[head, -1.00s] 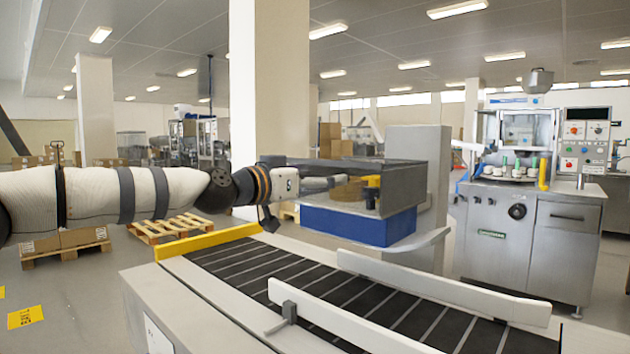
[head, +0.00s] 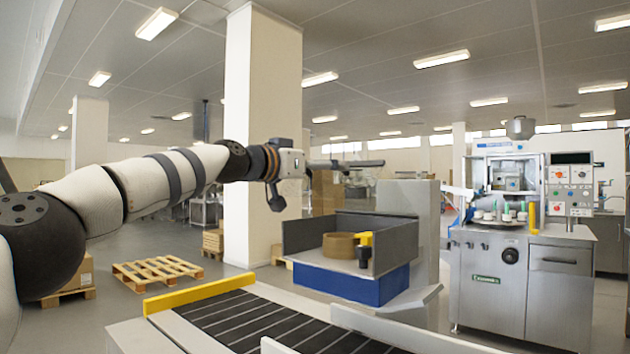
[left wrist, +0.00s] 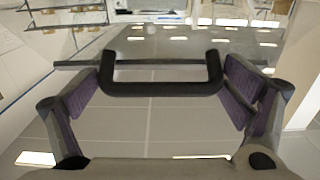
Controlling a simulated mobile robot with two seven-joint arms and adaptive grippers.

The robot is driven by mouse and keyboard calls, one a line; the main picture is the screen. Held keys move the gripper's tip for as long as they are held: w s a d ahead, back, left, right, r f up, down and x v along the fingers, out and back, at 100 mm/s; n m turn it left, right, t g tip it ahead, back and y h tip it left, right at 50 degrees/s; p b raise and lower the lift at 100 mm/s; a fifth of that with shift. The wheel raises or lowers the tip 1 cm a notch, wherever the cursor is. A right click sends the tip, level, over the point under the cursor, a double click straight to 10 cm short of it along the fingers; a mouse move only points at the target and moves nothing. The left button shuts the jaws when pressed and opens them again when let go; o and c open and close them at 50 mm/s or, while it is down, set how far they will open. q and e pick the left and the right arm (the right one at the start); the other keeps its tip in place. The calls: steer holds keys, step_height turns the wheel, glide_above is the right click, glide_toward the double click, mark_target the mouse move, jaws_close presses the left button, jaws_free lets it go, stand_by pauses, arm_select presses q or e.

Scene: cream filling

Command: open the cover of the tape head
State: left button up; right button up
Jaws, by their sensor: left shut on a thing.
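The tape head (head: 350,275) is a grey-walled box on a blue base, at the right centre of the head view. Its top looks open from here. A brown tape roll (head: 338,247) and a yellow-and-black part (head: 365,250) show in it. My left gripper (head: 350,164) is raised above the box. In the left wrist view a black U-shaped handle (left wrist: 160,89) lies between its purple-padded fingers, and the gripper is shut on it. The handle seems fixed to a clear cover panel, hard to make out in the head view. My right gripper is not in view.
A conveyor (head: 255,320) with a yellow end bar (head: 200,295) runs in front of the tape head. A grey column (head: 410,220) stands behind the box. A filling machine (head: 515,265) stands at the right. A pallet (head: 158,273) lies on the floor at the left.

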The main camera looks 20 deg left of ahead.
arm_select(q)
steer(key=shift+w+d+r, duration=0.1)
steer(key=shift+r, duration=0.4)
steer(key=o, duration=1.4)
steer(key=shift+c, duration=0.2)
steer(key=shift+f, duration=0.15)
steer(key=v, duration=0.7)
steer(key=shift+s, duration=0.3)
